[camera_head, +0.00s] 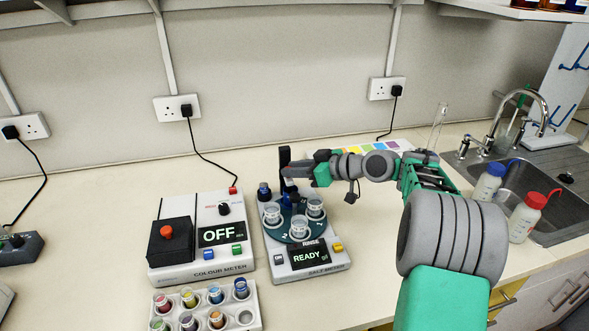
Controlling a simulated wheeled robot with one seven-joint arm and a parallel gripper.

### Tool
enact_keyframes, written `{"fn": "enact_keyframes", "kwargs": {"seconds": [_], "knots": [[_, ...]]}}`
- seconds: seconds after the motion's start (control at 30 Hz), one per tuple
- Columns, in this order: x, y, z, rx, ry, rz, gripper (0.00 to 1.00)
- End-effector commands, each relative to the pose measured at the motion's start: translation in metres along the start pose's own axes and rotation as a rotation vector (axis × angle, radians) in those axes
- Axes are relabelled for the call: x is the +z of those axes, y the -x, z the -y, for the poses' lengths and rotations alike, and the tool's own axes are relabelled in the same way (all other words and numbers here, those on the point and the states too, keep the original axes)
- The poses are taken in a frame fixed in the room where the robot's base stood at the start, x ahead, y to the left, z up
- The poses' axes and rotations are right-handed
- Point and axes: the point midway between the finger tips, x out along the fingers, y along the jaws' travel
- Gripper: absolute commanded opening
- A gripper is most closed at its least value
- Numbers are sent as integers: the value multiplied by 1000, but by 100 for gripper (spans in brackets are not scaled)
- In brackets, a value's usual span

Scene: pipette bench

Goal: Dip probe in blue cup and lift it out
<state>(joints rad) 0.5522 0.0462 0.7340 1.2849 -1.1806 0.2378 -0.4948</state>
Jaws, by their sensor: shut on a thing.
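The salt meter (310,262) stands on the bench and its display reads "READY". On top is a round green turntable (285,236) with clear cups, one at front left (272,215) and one at right (315,207). A dark blue cup-like piece (288,198) shows at the back of the turntable. A dark upright part, seemingly the probe (284,160), stands above it. My gripper (292,172) comes in from the right and is shut on this part. The probe's lower end is hidden, so I cannot tell whether it is inside a cup.
The colour meter (205,270), reading "OFF", stands to the left. A white rack (252,315) of coloured vials is in front. Two wash bottles (527,218) and a sink (530,180) are at right. Sockets and cables line the back wall.

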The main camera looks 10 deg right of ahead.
Motion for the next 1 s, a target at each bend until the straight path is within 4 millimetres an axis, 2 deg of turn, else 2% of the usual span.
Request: {"fn": "enact_keyframes", "kwargs": {"seconds": [0.33,0.63,0.67,0.7,0.73,1.0], "knots": [[-49,20,0,-1,3,-1,0],[-55,22,0,1,5,-4,0],[-55,22,0,1,5,-4,25],[-55,22,0,1,5,-4,28],[-55,22,0,1,5,-4,31],[-52,23,0,1,2,-2,31]]}}
